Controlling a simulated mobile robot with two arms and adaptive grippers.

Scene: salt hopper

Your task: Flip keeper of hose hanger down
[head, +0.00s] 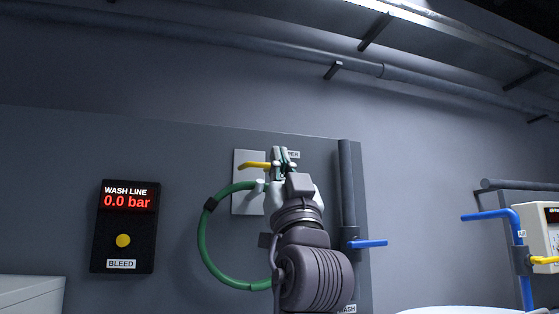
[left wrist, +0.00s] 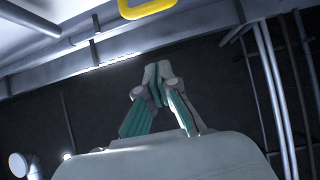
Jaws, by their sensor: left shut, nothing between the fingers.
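The hose hanger's light grey plate (head: 240,204) is on the wall panel, with the yellow keeper (head: 256,165) sticking out to the left near its top. A green hose (head: 204,242) loops below and left of it. My left gripper (head: 281,156) is shut and empty, just right of the keeper, and its arm hides much of the hanger. I cannot tell whether it touches the keeper. In the left wrist view the shut fingers (left wrist: 156,75) stand apart from a yellow loop-shaped part (left wrist: 147,9) at the top edge. My right gripper is not in view.
Left of the hanger is a black wash line box (head: 125,225) reading 0.0 bar, with a yellow bleed button (head: 123,240). To the right are a grey vertical pipe (head: 346,195) and a blue lever (head: 368,243). Blue piping (head: 490,214) stands at the far right.

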